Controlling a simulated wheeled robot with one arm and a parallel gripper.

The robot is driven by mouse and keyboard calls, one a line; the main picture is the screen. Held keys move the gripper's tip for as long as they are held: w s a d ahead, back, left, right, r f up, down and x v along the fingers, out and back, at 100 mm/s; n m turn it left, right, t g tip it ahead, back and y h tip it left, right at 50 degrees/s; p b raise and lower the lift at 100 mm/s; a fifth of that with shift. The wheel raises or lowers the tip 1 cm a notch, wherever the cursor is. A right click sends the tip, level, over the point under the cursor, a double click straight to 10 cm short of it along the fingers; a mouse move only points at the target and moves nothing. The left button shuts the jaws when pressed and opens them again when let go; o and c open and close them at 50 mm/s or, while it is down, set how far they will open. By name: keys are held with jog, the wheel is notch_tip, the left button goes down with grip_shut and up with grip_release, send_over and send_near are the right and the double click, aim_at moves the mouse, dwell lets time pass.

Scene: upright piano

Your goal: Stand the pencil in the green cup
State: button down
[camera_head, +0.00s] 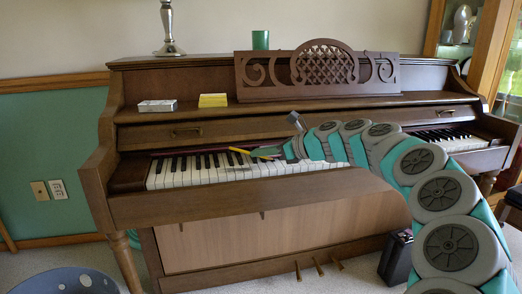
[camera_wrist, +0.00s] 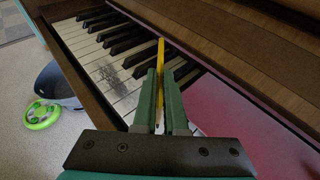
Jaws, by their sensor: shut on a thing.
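My gripper (camera_head: 265,153) is low over the piano keys, below and in front of the cup. In the wrist view my gripper (camera_wrist: 160,78) is shut on the yellow pencil (camera_wrist: 160,52), which sticks out past the fingertips over the keys. The pencil also shows in the head view (camera_head: 239,150), lying nearly flat. I cannot tell whether it touches the keys. The cup is not in the wrist view.
A yellow block (camera_head: 213,100) and a silver-grey box (camera_head: 157,106) lie on the piano ledge. A silver candlestick (camera_head: 169,30) stands on top at the left. The carved music stand (camera_head: 318,72) rises at the middle. A blue bin (camera_head: 65,282) is on the floor.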

jog(key=shift+f, duration=0.25)
jog(key=c, duration=1)
grip_release()
jog(key=shift+r, duration=0.3)
jog(key=v, duration=1.2)
jog(key=shift+r, duration=0.35)
